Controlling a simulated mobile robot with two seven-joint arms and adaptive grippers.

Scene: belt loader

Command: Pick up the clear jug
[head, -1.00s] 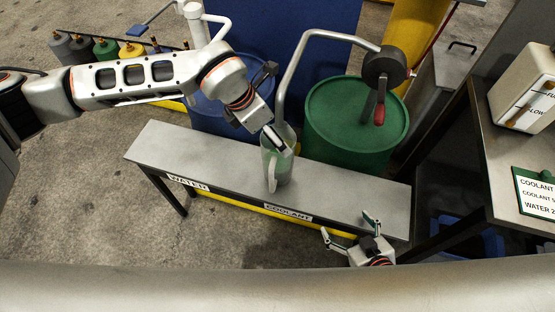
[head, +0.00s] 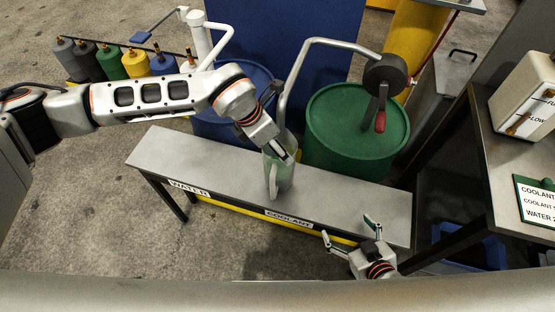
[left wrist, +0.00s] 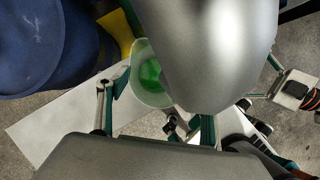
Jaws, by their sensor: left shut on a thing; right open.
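The clear jug (head: 285,179) with a pale handle is upright at the grey bench, above the COOLANT label, below the bent spout of the green drum. It looks greenish; green liquid shows inside the jug in the left wrist view (left wrist: 151,72). My left gripper (head: 283,151) reaches down to the jug's upper part and is shut on it; the arm partly covers the rim. I cannot tell whether the jug's base touches the bench. My right gripper (head: 349,232) is open and empty in front of the bench's right end.
The grey bench (head: 200,163) is otherwise bare. A green drum (head: 345,125) with a hand pump and a blue drum (head: 215,125) stand behind it. A table (head: 505,195) at the right holds a cream container (head: 530,90) and a sign. Several coloured bottles stand at the back left.

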